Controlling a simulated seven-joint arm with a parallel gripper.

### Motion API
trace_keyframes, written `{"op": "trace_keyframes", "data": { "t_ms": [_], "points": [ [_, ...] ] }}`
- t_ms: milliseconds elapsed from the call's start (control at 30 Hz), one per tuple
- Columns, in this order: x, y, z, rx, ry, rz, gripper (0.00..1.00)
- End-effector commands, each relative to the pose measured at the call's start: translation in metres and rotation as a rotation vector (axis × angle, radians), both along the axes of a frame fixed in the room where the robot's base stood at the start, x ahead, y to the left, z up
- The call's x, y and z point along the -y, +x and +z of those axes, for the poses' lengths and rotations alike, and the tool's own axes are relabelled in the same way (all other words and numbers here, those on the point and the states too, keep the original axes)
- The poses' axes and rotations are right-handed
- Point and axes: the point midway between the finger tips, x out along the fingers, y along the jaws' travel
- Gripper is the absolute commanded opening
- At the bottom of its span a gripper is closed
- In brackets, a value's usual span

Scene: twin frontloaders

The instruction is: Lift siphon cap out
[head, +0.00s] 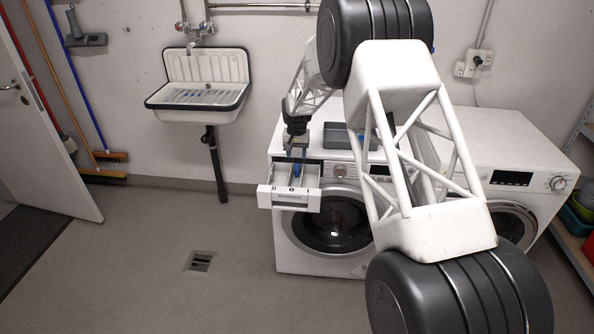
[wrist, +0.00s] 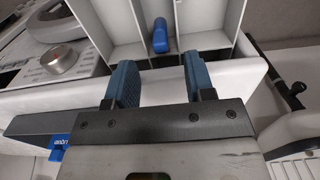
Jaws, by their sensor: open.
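The siphon cap (wrist: 160,36) is a small blue piece in the middle compartment of the pulled-out detergent drawer (head: 268,197). It also shows in the head view (head: 296,170), just below my gripper (head: 297,155). In the wrist view my gripper (wrist: 157,75) has its two blue-padded fingers apart, with nothing between them. The cap lies beyond the fingertips, in line with the gap between them. The drawer's white walls (wrist: 178,18) stand on both sides of the cap. I cannot tell the exact height of the fingers above the cap.
The drawer belongs to the left washing machine (head: 315,262); a second machine (head: 510,165) stands to its right. A grey tray (head: 345,136) sits on top of the left machine. A wall sink (head: 200,95) is at the left. The floor in front is clear around a drain (head: 200,261).

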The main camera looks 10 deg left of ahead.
Motion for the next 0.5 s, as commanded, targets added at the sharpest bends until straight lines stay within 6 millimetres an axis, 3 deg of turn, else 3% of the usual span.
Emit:
{"op": "trace_keyframes", "data": {
  "t_ms": [500],
  "points": [
    [0.001, 0.002, -0.046, -0.001, 0.0, 0.0, 0.49]
  ]
}}
